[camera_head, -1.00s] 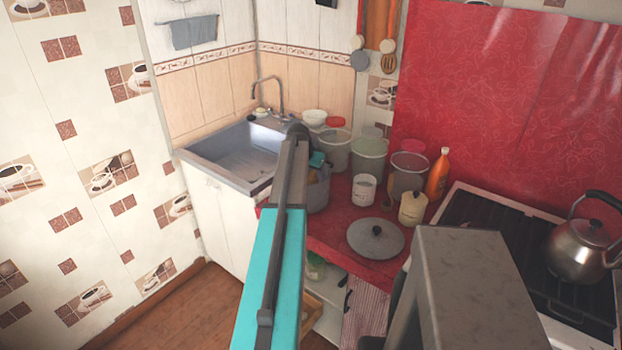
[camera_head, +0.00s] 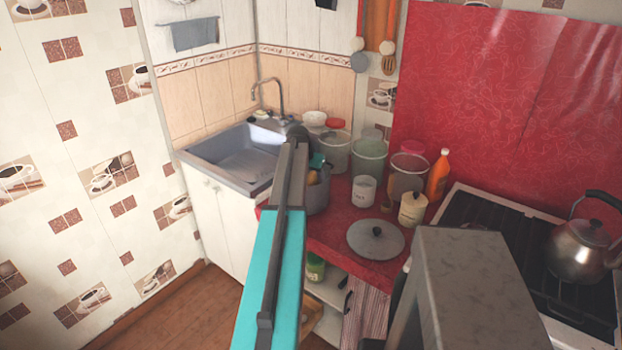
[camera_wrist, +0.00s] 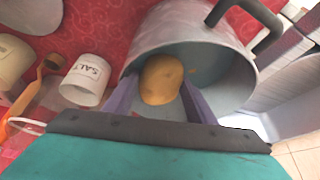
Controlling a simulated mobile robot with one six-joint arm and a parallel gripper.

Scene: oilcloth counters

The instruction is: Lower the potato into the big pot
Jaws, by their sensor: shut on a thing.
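The potato (camera_wrist: 161,80) is yellow-brown and sits between the two fingers of my gripper (camera_wrist: 160,90) in the wrist view. My gripper is shut on it. The big pot (camera_wrist: 190,32) is grey, with a dark handle, and its open mouth lies around and behind the potato in that view. In the head view the big pot (camera_head: 319,197) stands on the red counter by the sink, partly hidden by my arm. A small yellowish patch of the potato (camera_head: 312,177) shows at the pot's mouth there. How deep it is inside I cannot tell.
A grey lid (camera_head: 375,240) lies on the red counter (camera_head: 335,233) in front. A white salt jar (camera_wrist: 85,80), a cream canister (camera_head: 413,209), several large containers and an orange bottle (camera_head: 438,176) stand close right of the pot. The sink (camera_head: 240,155) is left; a kettle (camera_head: 580,250) stands on the stove.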

